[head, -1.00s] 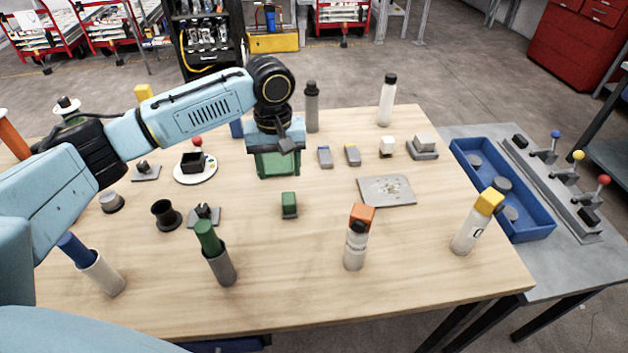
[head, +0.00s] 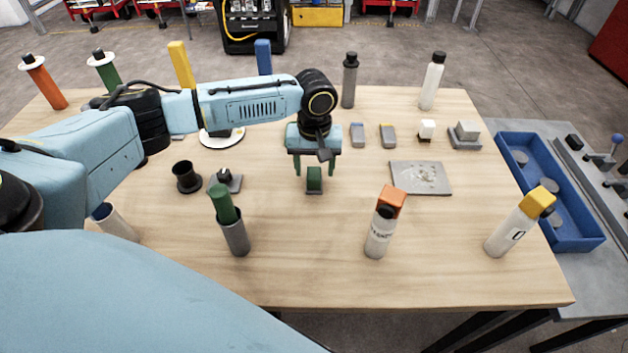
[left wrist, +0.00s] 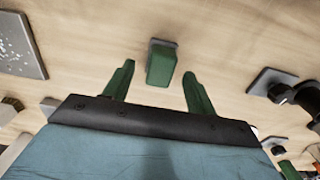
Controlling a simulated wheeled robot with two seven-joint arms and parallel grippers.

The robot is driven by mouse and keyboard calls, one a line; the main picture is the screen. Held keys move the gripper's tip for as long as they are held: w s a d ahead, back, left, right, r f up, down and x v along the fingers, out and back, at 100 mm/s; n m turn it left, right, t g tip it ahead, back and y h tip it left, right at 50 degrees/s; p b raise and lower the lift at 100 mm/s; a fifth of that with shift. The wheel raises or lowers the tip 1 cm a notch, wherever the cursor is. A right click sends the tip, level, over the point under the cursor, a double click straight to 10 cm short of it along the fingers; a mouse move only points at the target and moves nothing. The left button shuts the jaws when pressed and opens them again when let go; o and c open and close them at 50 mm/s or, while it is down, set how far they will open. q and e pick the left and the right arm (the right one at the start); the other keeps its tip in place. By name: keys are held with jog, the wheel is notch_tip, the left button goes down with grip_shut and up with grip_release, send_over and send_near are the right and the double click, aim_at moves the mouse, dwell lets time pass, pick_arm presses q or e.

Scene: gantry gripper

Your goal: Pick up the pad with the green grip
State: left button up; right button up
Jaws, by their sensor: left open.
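The pad with the green grip (head: 314,180) stands on the wooden table, a green block on a small grey base. It also shows in the left wrist view (left wrist: 161,65), just beyond and between the two fingertips. My left gripper (head: 315,167) is open, with its two green fingers pointing down right behind the pad in the head view. Its fingers also show in the left wrist view (left wrist: 158,75), apart and empty. I cannot tell from these views whether a finger touches the pad. My right gripper is not in view.
A grey plate (head: 421,178) lies right of the pad. A grey holder with a green cylinder (head: 233,225) and a bottle with an orange cap (head: 381,225) stand nearer. Small pads with blue (head: 357,135) and yellow (head: 388,136) tops lie behind.

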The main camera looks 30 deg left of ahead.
aim_at(314, 173)
pick_arm(q)
jog(key=shift+f, duration=1.55)
jog(key=shift+c, duration=0.5)
jog(key=c, duration=1)
jog(key=shift+o, duration=0.2)
jog(key=shift+r, duration=0.15)
notch_tip(314, 173, up, 10)
jog(key=shift+f+p, duration=0.1)
jog(key=shift+p, duration=0.5)
